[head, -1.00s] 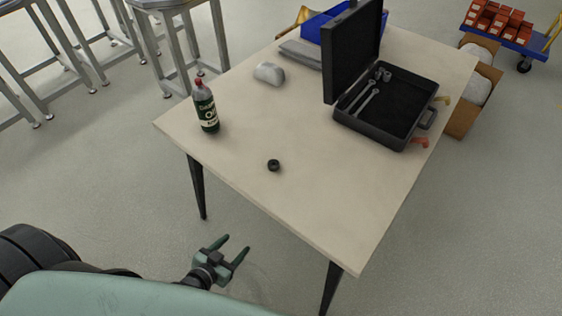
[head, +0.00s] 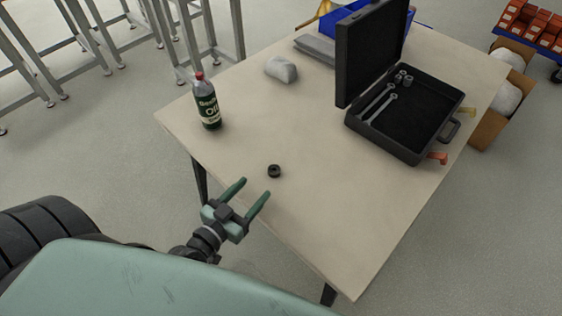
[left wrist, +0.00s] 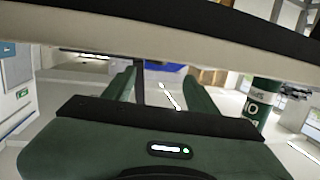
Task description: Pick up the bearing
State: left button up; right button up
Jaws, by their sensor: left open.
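The bearing (head: 274,171) is a small black ring lying flat on the beige table (head: 330,235), near its front left edge. My left gripper (head: 254,188) has two green fingers spread apart and empty, pointing toward the bearing. In the head view it shows just short of the bearing, over the table's front edge, with a gap between them. The left wrist view shows the open fingers (left wrist: 160,88); I cannot make out the bearing there. My right gripper is not in view.
An open black tool case (head: 385,125) lies to the right. A pale lump (head: 281,69) and a blue bin (head: 360,28) are behind. The table around the bearing is clear.

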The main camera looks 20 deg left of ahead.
aim_at(271, 174)
pick_arm(q)
jog(key=shift+x, duration=0.9)
jog(key=x, duration=0.2)
jog(key=shift+w+d+r+p, duration=0.1)
jog(key=shift+w+d+p, duration=0.15)
jog(key=shift+w+p, duration=0.1)
jog(key=shift+x, duration=1.25)
jog(key=shift+w+d, duration=0.15)
jog(key=shift+w, duration=0.1)
grip_shut()
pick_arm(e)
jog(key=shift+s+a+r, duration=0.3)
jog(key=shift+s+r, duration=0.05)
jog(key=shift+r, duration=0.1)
